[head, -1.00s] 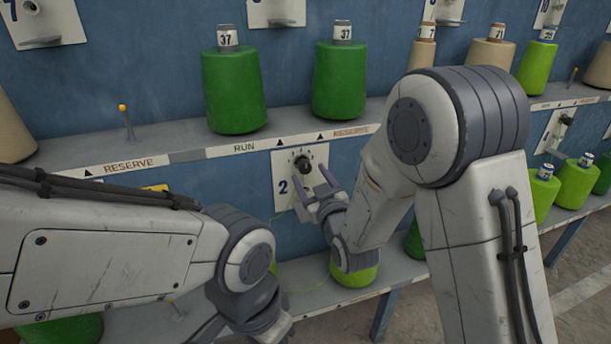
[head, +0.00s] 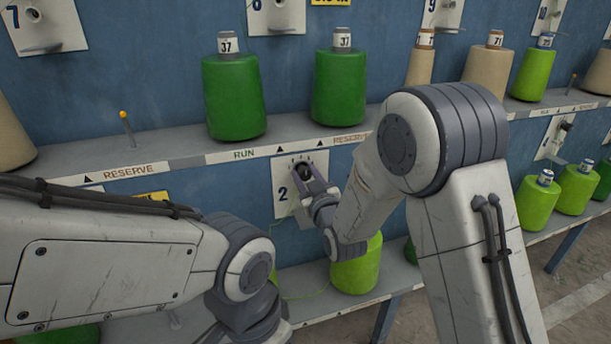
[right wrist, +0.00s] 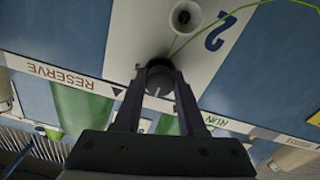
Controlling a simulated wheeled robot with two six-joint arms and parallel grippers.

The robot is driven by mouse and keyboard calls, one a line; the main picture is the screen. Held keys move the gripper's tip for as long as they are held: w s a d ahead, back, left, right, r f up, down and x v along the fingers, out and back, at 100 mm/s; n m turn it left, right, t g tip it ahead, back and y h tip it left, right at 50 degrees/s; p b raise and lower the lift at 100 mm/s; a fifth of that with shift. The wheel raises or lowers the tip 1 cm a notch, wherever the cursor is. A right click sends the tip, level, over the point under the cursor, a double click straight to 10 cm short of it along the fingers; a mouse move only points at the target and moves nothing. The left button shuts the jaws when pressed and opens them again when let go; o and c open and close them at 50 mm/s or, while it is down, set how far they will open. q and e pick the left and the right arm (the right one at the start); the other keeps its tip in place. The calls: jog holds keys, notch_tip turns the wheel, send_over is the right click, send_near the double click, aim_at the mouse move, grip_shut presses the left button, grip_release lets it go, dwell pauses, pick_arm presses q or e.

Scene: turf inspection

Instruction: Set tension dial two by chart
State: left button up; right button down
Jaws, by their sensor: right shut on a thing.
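Dial two is a black knob (head: 305,171) on a white plate (head: 283,203) marked 2, on the blue panel below the shelf. My right gripper (head: 309,180) is shut on the knob, coming from the lower right. In the right wrist view the dark knob (right wrist: 159,77) sits between the two fingers, with a white pointer line on its face. The picture there is upside down, and the 2 shows beside a white eyelet with a green thread. The dial's scale is too small to read. My left gripper is out of view; only its arm shows. No chart is readable.
Two green cones (head: 234,95) marked 37 stand on the shelf (head: 190,150) above, labelled RUN and RESERVE. A lime cone (head: 357,268) stands on the lower shelf, just behind my right arm. A yellow-tipped peg (head: 127,127) rises at left.

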jog(key=m+b, duration=0.2)
jog(key=m, duration=0.1)
jog(key=shift+f+m, duration=0.15)
jog(key=shift+m, duration=0.25)
jog(key=m+b, duration=0.2)
jog(key=m, duration=0.2)
jog(key=m+b, duration=0.2)
jog(key=m, duration=0.2)
jog(key=shift+m, duration=0.4)
jog(key=shift+m+b, duration=0.7)
jog(key=shift+m, duration=0.9)
jog(key=shift+c, duration=2.4)
grip_release()
